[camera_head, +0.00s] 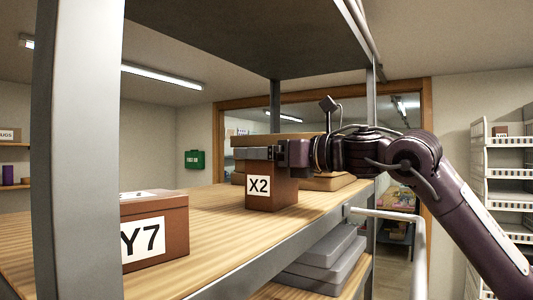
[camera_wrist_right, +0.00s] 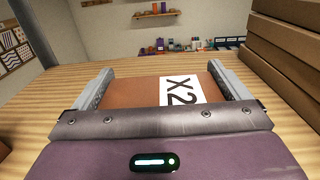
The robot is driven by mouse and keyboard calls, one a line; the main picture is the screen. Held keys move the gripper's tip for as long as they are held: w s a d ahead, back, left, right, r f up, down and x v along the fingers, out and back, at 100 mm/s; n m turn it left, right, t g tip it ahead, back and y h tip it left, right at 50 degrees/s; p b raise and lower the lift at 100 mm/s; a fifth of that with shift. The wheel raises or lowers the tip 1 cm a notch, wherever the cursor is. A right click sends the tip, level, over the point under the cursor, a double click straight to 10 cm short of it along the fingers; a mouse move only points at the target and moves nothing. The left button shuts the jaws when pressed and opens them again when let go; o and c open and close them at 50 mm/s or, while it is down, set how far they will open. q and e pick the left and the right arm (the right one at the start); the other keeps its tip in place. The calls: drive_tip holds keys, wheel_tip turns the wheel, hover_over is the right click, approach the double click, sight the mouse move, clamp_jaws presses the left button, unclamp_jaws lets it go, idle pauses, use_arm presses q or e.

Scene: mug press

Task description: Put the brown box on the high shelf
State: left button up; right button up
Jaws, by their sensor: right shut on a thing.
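A brown box labelled X2 (camera_head: 271,198) appears to stand upright on the wooden shelf board (camera_head: 205,208). My right gripper (camera_head: 270,153) reaches in from the right and is shut on the upper part of this box. In the right wrist view, the box (camera_wrist_right: 135,91) lies between the two grey fingers (camera_wrist_right: 165,88), with its X2 label toward the right finger. A second brown box labelled Y7 (camera_head: 170,218) stands nearer on the same board, at the left. My left gripper is not in view.
A grey upright post (camera_head: 75,150) stands at the left, and a dark upper shelf (camera_head: 245,40) hangs above. A stack of flat brown boxes (camera_wrist_right: 288,50) is close beside the right gripper. Grey flat cases (camera_head: 325,258) lie on the level below.

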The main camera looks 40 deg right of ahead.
drive_tip(key=o, duration=0.7)
drive_tip(key=shift+a+f, duration=0.1)
drive_tip(key=shift+o, duration=0.5)
drive_tip(key=shift+s, duration=0.1)
drive_tip(key=b+v, duration=0.6)
drive_tip(key=v, duration=0.6)
drive_tip(key=shift+r+b, duration=0.2)
drive_tip(key=shift+b, duration=0.2)
